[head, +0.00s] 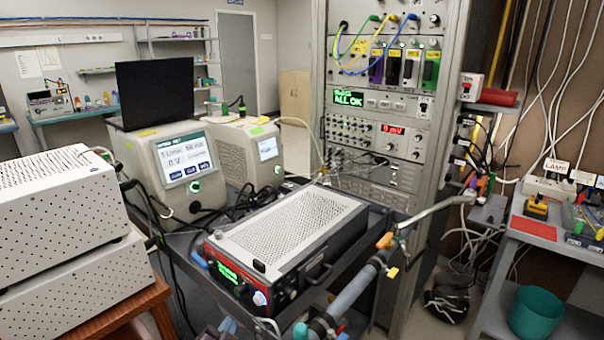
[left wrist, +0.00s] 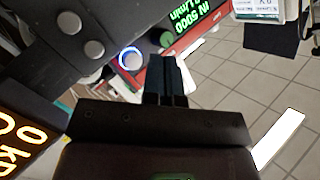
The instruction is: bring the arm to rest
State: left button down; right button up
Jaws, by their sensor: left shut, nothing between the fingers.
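My left gripper (left wrist: 166,62) shows in the left wrist view, with its two dark fingers together and nothing between them. Its fingertips point toward the red-edged front of a box-shaped device (left wrist: 205,38), near a round button with a lit blue ring (left wrist: 130,57). I cannot tell whether they touch it. In the head view the same device (head: 295,222) has a perforated light top and a green display, and its lit button (head: 260,298) faces the front. The left gripper cannot be made out clearly in the head view. My right gripper is not in view.
White perforated boxes (head: 65,270) stand on a wooden stand at left. A tall instrument rack (head: 385,175) stands behind the device. A grey pipe (head: 350,292) with orange and yellow fittings runs along its right side. Cables hang around. Tiled floor (left wrist: 240,75) shows in the wrist view.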

pick_arm(q)
jog(key=s+a+f+n+g, duration=0.1)
jog(key=s+a+f+n, duration=0.1)
jog(key=s, duration=0.6)
jog(key=s+a+f+n+g, duration=0.2)
jog(key=s+a+f, duration=0.2)
jog(key=s, duration=0.5)
jog(key=s+a+f+n+g, duration=0.2)
jog(key=s+f, duration=0.3)
jog(key=s, duration=0.4)
jog(key=shift+a+n+y, duration=0.4)
jog(key=shift+a+n, duration=0.1)
jog(key=shift+a, duration=0.25)
jog(key=shift+f, duration=0.1)
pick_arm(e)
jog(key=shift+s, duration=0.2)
